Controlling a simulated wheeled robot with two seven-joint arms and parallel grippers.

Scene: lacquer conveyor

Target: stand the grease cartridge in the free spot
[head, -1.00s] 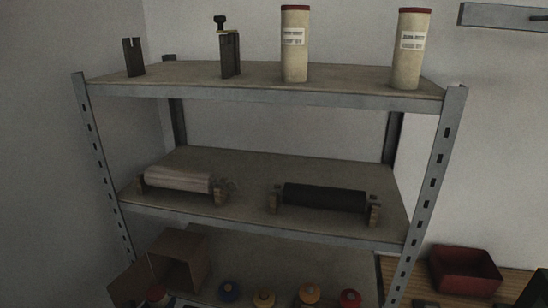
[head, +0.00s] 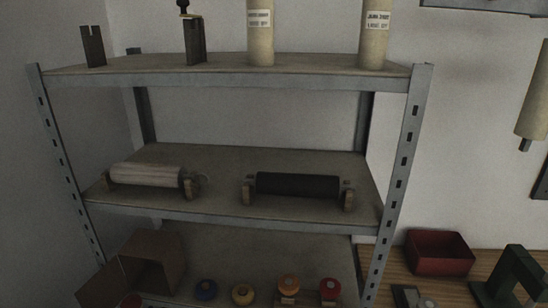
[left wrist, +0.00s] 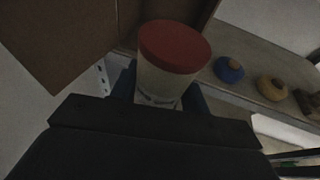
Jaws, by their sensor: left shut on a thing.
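The grease cartridge (left wrist: 165,80), a pale cylinder with a red cap and a printed label, fills the middle of the left wrist view. My left gripper (left wrist: 160,92) is shut on it, with a dark blue finger on either side. In the head view, a small red cap (head: 131,300) at the bottom edge looks like its top; the gripper does not show clearly there. Two similar pale tubes, a left one (head: 260,35) and a right one (head: 376,38), stand on the top shelf (head: 225,81). Which place is the free spot, I cannot tell. My right gripper is out of view.
The middle shelf (head: 225,215) bears a pale roller (head: 145,175) and a black roller (head: 298,184) on cradles. Below are an open cardboard box (head: 150,262) and several coloured rolls (head: 243,294). A red bin (head: 440,252) sits on the bench at right.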

